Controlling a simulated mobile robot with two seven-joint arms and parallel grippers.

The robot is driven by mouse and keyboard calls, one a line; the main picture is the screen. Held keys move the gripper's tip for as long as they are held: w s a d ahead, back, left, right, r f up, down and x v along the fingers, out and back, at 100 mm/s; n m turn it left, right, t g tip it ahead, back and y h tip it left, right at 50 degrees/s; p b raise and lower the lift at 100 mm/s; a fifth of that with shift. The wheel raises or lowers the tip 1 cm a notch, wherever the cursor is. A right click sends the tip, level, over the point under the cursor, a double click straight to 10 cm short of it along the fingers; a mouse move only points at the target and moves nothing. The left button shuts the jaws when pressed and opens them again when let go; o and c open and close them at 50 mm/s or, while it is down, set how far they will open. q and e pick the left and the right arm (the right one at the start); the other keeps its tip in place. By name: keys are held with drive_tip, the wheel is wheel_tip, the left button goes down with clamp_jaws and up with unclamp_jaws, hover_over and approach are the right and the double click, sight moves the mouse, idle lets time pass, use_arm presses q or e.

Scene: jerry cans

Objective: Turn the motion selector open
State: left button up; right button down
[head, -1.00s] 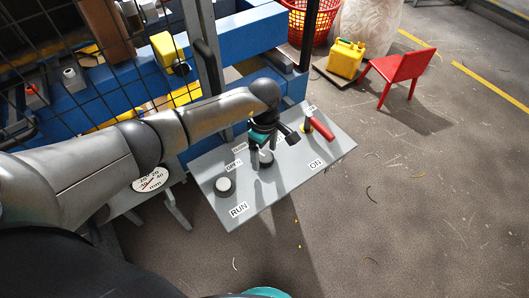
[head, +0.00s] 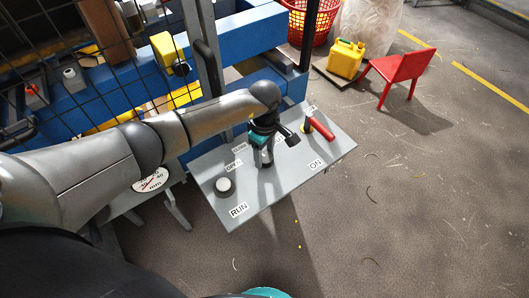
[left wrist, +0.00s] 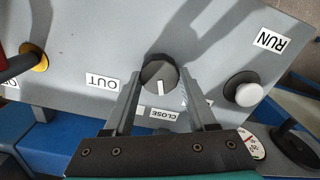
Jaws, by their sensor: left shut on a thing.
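The motion selector is a round dark knob (left wrist: 160,76) with a white pointer line, on the sloping grey panel (left wrist: 90,45). In the left wrist view its line points down towards the CLOSE label (left wrist: 163,114). Another label beside it is mostly covered by the right finger. My left gripper (left wrist: 161,80) has one finger on each side of the knob and is shut on it. In the head view the left gripper (head: 264,158) reaches down to the middle of the panel and hides the knob. My right gripper's fingers are not in view.
A white-topped button (head: 224,186) by the RUN label and a red-handled lever (head: 321,128) flank the selector. A dial (head: 151,180) lies left of the panel. Mesh and blue beams stand behind. A red chair (head: 398,75) and yellow can (head: 345,58) are farther right.

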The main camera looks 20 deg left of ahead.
use_arm(q)
drive_tip(key=shift+c, duration=1.3)
drive_tip(key=n+b, duration=0.1)
drive_tip(key=n, duration=0.3)
drive_tip(key=shift+s+n, duration=0.1)
drive_tip(key=shift+n, duration=1.9)
drive_tip(key=o, duration=1.4)
